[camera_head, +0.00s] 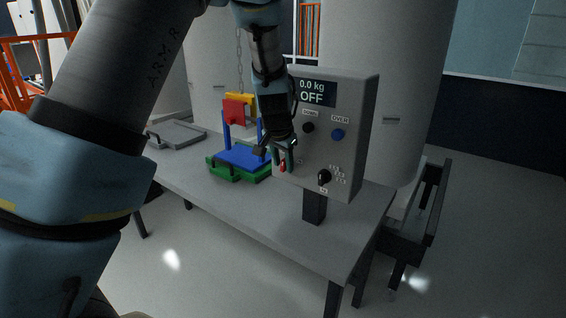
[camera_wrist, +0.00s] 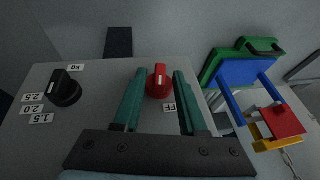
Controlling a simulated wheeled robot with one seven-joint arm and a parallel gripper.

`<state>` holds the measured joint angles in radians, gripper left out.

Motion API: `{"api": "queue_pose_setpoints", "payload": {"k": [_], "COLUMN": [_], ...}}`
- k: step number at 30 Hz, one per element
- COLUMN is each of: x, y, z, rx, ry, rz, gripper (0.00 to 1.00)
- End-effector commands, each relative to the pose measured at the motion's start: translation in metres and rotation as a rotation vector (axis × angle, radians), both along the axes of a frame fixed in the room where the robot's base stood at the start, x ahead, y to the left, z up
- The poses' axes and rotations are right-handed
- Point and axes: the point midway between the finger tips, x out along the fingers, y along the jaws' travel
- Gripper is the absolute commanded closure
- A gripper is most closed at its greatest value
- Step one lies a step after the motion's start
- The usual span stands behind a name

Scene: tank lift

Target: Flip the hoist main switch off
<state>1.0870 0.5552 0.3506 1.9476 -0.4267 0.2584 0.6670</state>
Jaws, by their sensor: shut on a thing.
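A grey control box (camera_head: 335,150) stands on a post on the table, and its display (camera_head: 313,92) reads "0.0 kg OFF". The red switch (camera_head: 283,168) is low on the left of its face. In the wrist view the red knob (camera_wrist: 160,84) sits between the two green fingers of my gripper (camera_wrist: 162,75), one on each side. My gripper is shut on it. A label ending in "FF" (camera_wrist: 169,107) shows beside the knob, partly hidden. In the head view my gripper (camera_head: 282,156) covers part of the switch.
A black selector knob (camera_head: 324,176) with number labels is at the lower right of the face. Dark (camera_head: 308,128) and blue (camera_head: 338,134) buttons are above. A green and blue stand (camera_head: 240,160) with red and yellow parts stands left of the box. A grey tray (camera_head: 175,134) lies farther left.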

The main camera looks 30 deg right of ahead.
Motion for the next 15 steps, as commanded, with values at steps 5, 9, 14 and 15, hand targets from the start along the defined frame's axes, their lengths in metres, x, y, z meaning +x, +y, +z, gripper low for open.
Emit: {"api": "queue_pose_setpoints", "payload": {"k": [5, 9, 14, 15], "x": [0.0002, 0.0018, 0.004, 0.0041], "y": [0.0002, 0.0008, 0.002, 0.0019], "z": [0.0, -0.0035, -0.0059, -0.006], "rx": [-0.001, -0.014, -0.049, -0.058], "ry": [0.001, 0.022, 0.082, 0.098], "rz": [0.001, 0.004, 0.006, 0.007], "gripper": [1.0, 1.0, 1.0, 1.0]}}
